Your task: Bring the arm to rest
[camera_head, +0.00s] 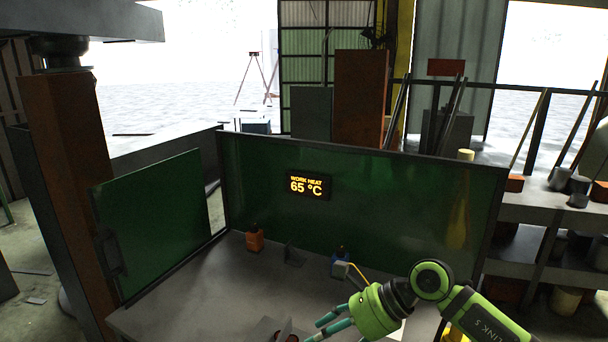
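My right gripper (318,330) comes in from the lower right on a green and black arm, low over the grey workbench (190,290). Its teal fingers point left and run to the bottom edge of the picture, so I cannot tell whether it is open or shut. I see no object clearly held in it. My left gripper is not in view.
Green panels (400,190) stand behind and left of the bench; a display (310,186) reads "WORK HEAT 65 °C". An orange bottle-like item (255,239), a dark bracket (293,255) and a blue-grey item (340,265) stand on it. A reddish part (284,335) is cut off below.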

